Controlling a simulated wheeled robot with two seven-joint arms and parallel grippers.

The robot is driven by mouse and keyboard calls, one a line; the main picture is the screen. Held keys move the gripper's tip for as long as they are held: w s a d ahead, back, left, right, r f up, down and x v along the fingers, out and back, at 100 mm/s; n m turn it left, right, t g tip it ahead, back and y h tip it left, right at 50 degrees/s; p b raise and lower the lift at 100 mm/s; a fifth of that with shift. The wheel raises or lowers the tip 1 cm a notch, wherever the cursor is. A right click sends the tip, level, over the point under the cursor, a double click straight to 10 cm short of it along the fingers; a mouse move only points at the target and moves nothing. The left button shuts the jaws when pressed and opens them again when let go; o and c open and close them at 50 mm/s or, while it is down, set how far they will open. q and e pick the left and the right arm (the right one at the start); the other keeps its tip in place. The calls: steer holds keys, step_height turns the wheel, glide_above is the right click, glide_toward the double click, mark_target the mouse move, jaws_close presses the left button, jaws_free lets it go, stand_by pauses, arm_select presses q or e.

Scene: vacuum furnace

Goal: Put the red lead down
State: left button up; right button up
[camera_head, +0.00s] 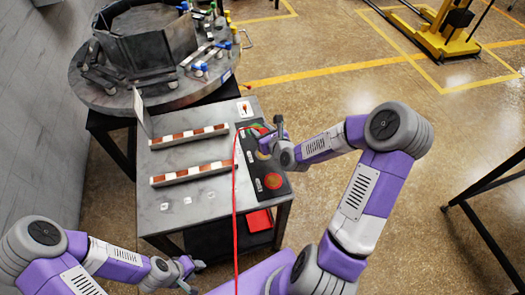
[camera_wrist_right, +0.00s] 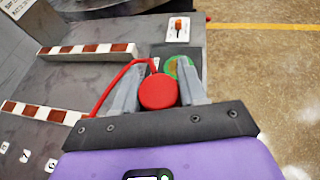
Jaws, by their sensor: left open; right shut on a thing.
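The red lead (camera_head: 235,205) is a thin red cable that hangs down from the front of the grey bench past its right part. In the right wrist view its round red end (camera_wrist_right: 158,91) sits between the two grey fingers of my right gripper (camera_wrist_right: 158,80), which is shut on it, and the cable curves off to the left. In the head view my right gripper (camera_head: 268,141) is over the dark panel (camera_head: 256,172) at the bench's right edge. My left gripper (camera_head: 190,271) is open and empty, low at the left, in front of the bench.
Two red-and-white striped bars (camera_head: 190,137) (camera_head: 194,173) lie on the bench (camera_head: 160,215). A green ring (camera_wrist_right: 180,67) lies beyond my right fingers, near a white card with an orange switch (camera_wrist_right: 178,28). A furnace (camera_head: 145,50) stands behind.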

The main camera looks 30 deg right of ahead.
step_height(320, 180, down, 8)
steer(key=shift+b, duration=1.1)
steer(key=shift+f, duration=0.1)
steer(key=o, duration=1.2)
steer(key=shift+c, duration=0.2)
